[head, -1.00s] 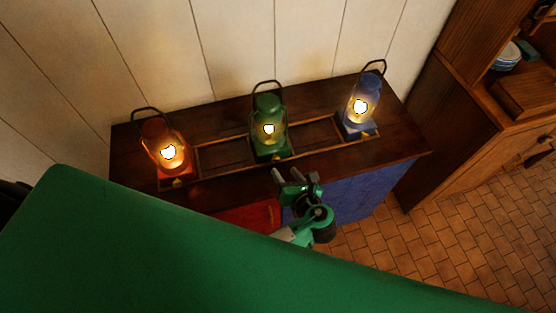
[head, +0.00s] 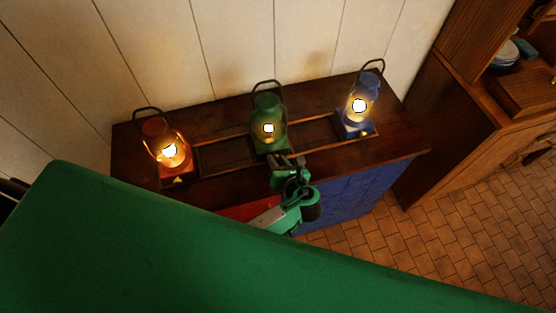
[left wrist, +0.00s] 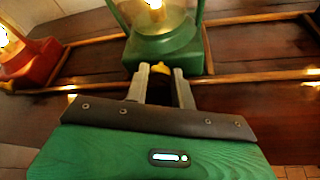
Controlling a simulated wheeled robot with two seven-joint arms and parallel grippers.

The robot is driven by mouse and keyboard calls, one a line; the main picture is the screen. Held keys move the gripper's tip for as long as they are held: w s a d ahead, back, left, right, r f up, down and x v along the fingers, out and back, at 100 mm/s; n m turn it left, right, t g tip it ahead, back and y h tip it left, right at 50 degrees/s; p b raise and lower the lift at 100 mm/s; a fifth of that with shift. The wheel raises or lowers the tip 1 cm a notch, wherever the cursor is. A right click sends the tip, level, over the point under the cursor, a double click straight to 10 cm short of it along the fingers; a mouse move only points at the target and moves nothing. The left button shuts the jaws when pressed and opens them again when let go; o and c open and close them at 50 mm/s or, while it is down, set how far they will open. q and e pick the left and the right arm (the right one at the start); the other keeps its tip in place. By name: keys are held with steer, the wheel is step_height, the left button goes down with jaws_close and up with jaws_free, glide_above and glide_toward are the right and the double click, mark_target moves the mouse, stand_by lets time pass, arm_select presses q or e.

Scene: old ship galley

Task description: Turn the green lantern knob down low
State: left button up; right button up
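The green lantern (head: 268,127) stands upright at the middle of the wooden cabinet top, its flame lit. In the left wrist view its green base (left wrist: 165,50) fills the upper middle. Its small yellow knob (left wrist: 161,70) sits low on the front of the base, partly hidden by my fingers. My left gripper (head: 287,161) is right in front of the base; in the left wrist view its fingertips (left wrist: 161,76) are apart, one on each side of the knob. I cannot tell whether they touch it. My right gripper is not in view.
A lit red lantern (head: 168,157) stands at left and a lit blue lantern (head: 359,106) at right on the same cabinet top (head: 225,186). Low wooden rails (head: 222,146) run between the lanterns. The panelled wall is close behind. Tiled floor (head: 440,235) is open at right.

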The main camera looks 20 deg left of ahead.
arm_select(q)
steer(key=shift+a+r+n+t+h+p, duration=0.15)
steer(key=shift+n+t+h+p, duration=0.25)
steer(key=shift+n+p, duration=0.5)
steer(key=shift+s+n+h+p, duration=0.1)
steer(key=shift+n+h+p, duration=0.25)
steer(key=shift+n+h, duration=0.35)
steer(key=shift+n+t, duration=0.4)
steer(key=shift+n, duration=0.2)
steer(key=shift+a+f+n+t+h+b, duration=0.2)
steer(key=shift+n+t+h+b, duration=0.2)
steer(key=shift+n+h, duration=0.3)
steer(key=o, duration=1)
